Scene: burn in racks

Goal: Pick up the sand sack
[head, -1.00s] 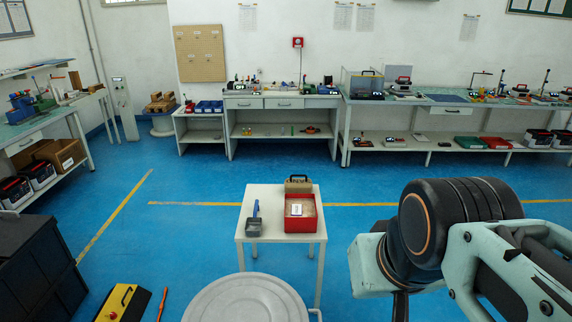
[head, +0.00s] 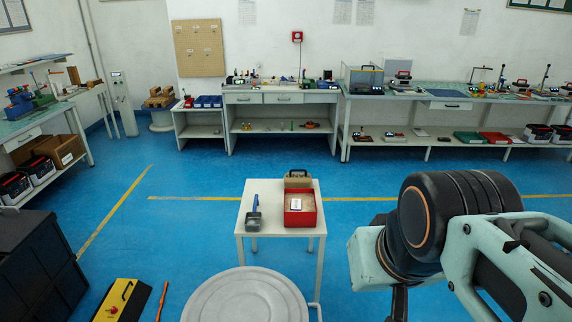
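No object is clearly recognisable as a sand sack. A red open box (head: 310,218) on the small white table (head: 268,246) holds something tan with a white label (head: 296,204), which may be the sand sack; its shape is too small to tell. A brown case with a dark handle (head: 298,180) stands just behind the box. My arm shows at the right, to the right of the table and apart from it.
A blue-handled scoop (head: 254,218) lies left of the box. A round grey lid (head: 246,298) stands in front of the table. A yellow-and-black case (head: 122,300) and black crate (head: 38,266) are at left. Benches line the wall. Blue floor around the table is mostly clear.

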